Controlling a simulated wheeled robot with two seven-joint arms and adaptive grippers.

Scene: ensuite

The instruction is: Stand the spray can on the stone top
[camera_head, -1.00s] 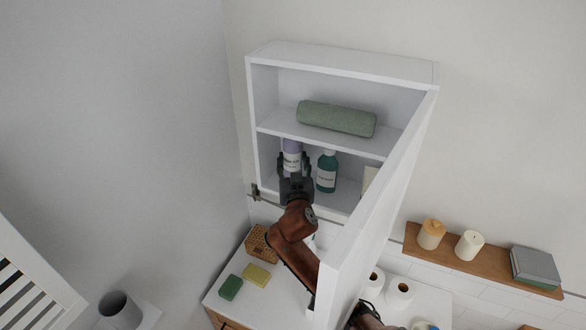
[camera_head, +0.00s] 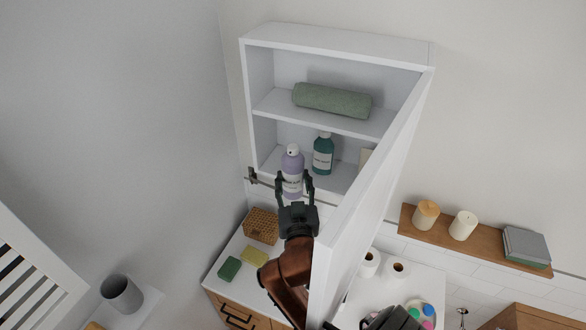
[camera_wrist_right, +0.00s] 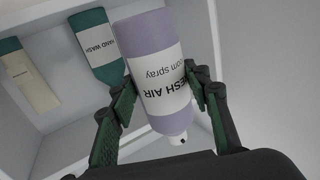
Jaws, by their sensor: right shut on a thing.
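The spray can (camera_head: 292,161) is lavender with a white label and a small white nozzle. My right gripper (camera_head: 295,184) is shut on its body, one finger on each side, and holds it about upright at the cabinet's open front. In the right wrist view the can (camera_wrist_right: 153,55) fills the middle between the fingers (camera_wrist_right: 160,95); its label reads upside down. The white top (camera_head: 252,284) of the drawer unit below, which seems to be the stone top, is partly hidden by my right arm and the cabinet door. My left gripper is not in view.
The wall cabinet (camera_head: 335,42) holds a teal hand-wash bottle (camera_head: 323,155) and a rolled green towel (camera_head: 332,100). Its open door (camera_head: 375,190) stands right of my arm. A wicker basket (camera_head: 261,226), yellow block (camera_head: 254,257) and green block (camera_head: 229,268) occupy the top's left part.

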